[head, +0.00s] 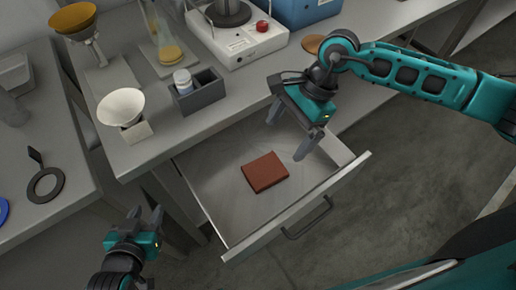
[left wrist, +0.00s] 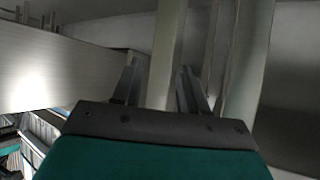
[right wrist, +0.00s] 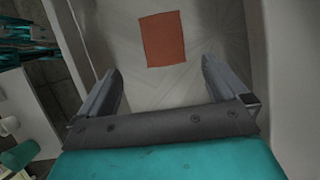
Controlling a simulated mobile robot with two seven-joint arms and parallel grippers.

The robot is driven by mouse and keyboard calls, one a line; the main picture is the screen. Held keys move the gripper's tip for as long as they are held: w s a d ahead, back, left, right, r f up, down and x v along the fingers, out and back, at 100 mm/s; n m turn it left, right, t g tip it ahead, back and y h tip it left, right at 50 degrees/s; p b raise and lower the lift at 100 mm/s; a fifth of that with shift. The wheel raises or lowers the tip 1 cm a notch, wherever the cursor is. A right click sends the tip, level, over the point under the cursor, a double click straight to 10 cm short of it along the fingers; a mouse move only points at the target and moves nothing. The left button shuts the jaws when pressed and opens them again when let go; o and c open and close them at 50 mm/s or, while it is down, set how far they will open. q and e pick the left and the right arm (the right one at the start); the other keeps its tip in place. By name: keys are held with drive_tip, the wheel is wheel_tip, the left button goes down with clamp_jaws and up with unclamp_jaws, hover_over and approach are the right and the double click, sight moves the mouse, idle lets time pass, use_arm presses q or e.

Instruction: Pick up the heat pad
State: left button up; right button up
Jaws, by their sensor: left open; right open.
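The heat pad (head: 265,171) is a flat reddish-brown square lying on the floor of an open drawer (head: 216,196). It also shows in the right wrist view (right wrist: 163,39), beyond the fingertips and roughly between their lines. My right gripper (head: 289,135) is open and empty above the back right part of the drawer, apart from the pad; its fingers show in the right wrist view (right wrist: 160,80). My left gripper (head: 146,215) is open and empty, low to the left of the drawer. In the left wrist view its fingers (left wrist: 158,72) face pale table-leg-like bars.
The bench above the drawer holds a white funnel on a stand (head: 122,108), a dark grey holder (head: 197,92) with a white jar (head: 183,81), a flask (head: 168,50) and a white stirrer (head: 240,40). The drawer front (head: 300,207) has a dark handle. The drawer is otherwise empty.

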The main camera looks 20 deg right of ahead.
approach(265, 170)
drive_tip(key=x, duration=0.2)
drive_tip(key=shift+s+a+f, duration=0.1)
drive_tip(key=shift+s+f, duration=0.15)
drive_tip(key=x, duration=0.5)
drive_tip(key=shift+w+a+f, duration=0.15)
drive_tip(key=shift+w+f, duration=0.05)
drive_tip(key=shift+f, duration=0.05)
drive_tip(key=shift+a+f, duration=0.1)
drive_tip(key=shift+f, duration=0.05)
use_arm(q)
drive_tip(key=shift+s+d+f, duration=0.15)
drive_tip(key=shift+s, duration=0.2)
drive_tip(key=shift+s+f, duration=0.1)
drive_tip(key=shift+f, duration=0.05)
use_arm(e)
drive_tip(key=shift+f, duration=0.1)
drive_tip(key=c, duration=0.8)
use_arm(q)
drive_tip(key=shift+s, duration=0.15)
use_arm(e)
drive_tip(key=shift+c, duration=0.2)
